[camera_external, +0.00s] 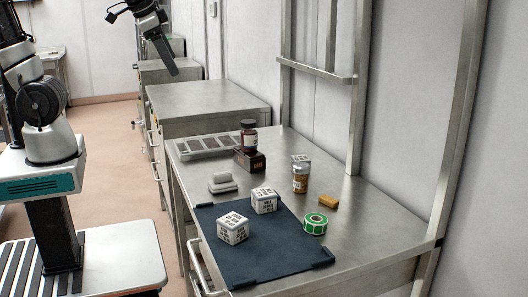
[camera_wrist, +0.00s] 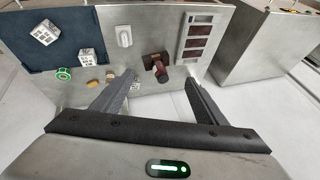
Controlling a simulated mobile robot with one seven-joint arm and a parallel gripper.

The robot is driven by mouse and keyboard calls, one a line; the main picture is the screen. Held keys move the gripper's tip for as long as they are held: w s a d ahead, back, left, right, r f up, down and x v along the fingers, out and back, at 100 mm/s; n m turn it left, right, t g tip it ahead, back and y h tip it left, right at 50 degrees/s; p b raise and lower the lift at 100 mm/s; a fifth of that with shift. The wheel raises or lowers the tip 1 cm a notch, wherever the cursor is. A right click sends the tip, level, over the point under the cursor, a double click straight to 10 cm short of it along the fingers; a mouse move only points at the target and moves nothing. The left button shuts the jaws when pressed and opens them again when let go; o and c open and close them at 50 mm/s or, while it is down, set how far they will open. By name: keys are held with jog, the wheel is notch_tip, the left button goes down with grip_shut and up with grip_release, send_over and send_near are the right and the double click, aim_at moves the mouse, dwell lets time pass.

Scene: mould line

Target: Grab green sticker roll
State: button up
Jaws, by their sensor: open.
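The green sticker roll (camera_external: 314,223) sits at the right edge of the dark blue mat (camera_external: 270,262) on the metal table. It has a green outer band with pale marks. It also shows in the wrist view (camera_wrist: 64,74), at the left, at the mat's lower edge. My gripper (camera_external: 172,68) is in the air at the top left of the external view, far from the roll. In the wrist view my gripper (camera_wrist: 160,82) has its two fingers spread with nothing held. The roll lies well left of the fingers there.
Two white patterned cubes (camera_external: 233,228) (camera_external: 264,200) stand on the mat. An orange block (camera_external: 328,202) and an amber jar (camera_external: 300,180) stand near the roll. A brown bottle (camera_external: 249,138), a grey tray (camera_external: 205,146) and a grey block (camera_external: 222,183) are farther back. A metal frame (camera_external: 318,71) rises behind.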

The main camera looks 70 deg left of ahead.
jog(key=w+d, duration=0.2)
jog(key=w, duration=0.3)
jog(key=m+g+h+b, duration=0.1)
jog(key=m+h+b, duration=0.3)
jog(key=h+b, duration=0.25)
send_over(307, 218)
jog(key=shift+y, duration=0.35)
notch_tip(307, 218, down, 30)
jog(key=shift+a+f, duration=0.1)
jog(key=shift+a+x, duration=0.15)
jog(key=shift+x, duration=1.3)
jog(key=shift+a+x, duration=0.15)
jog(key=shift+x, duration=1.35)
jog(key=shift+s+f, duration=0.15)
jog(key=shift+s, duration=0.05)
jog(key=shift+c, duration=0.3)
jog(key=c, duration=1.1)
